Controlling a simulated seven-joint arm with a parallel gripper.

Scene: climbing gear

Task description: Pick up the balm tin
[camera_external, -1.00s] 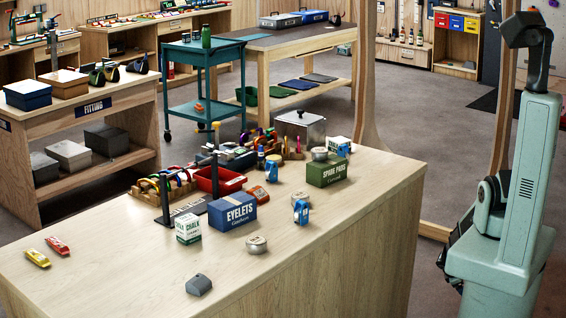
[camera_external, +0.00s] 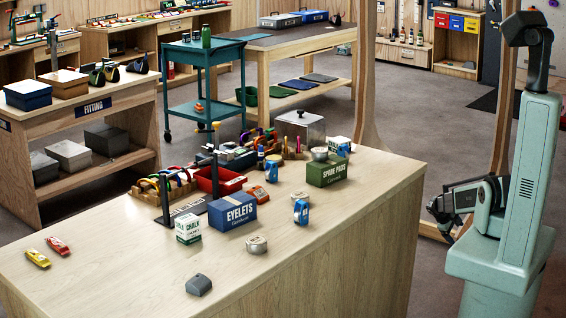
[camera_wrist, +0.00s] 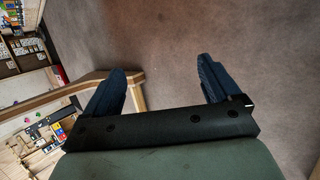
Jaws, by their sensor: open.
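A round silver tin (camera_external: 257,244) lies flat on the pale wooden bench, in front of the blue EYELETS box (camera_external: 233,212). A second round tin (camera_external: 319,154) sits at the green SPARE PADS box (camera_external: 328,170). No label is readable on either, so I cannot tell which is the balm tin. My gripper (camera_external: 437,218) is off the bench's right side, well apart from both tins. In the wrist view, my gripper (camera_wrist: 161,68) has its two dark fingers wide apart with nothing between them. Floor shows beyond them, and neither tin is visible there.
On the bench (camera_external: 330,235) stand a white chalk box (camera_external: 188,228), blue-and-white cans, a black stand and a red tray (camera_external: 218,180). A grey wedge-like block (camera_external: 199,285) lies at the front. A wooden post rises behind the bench's right end. The bench's front right is clear.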

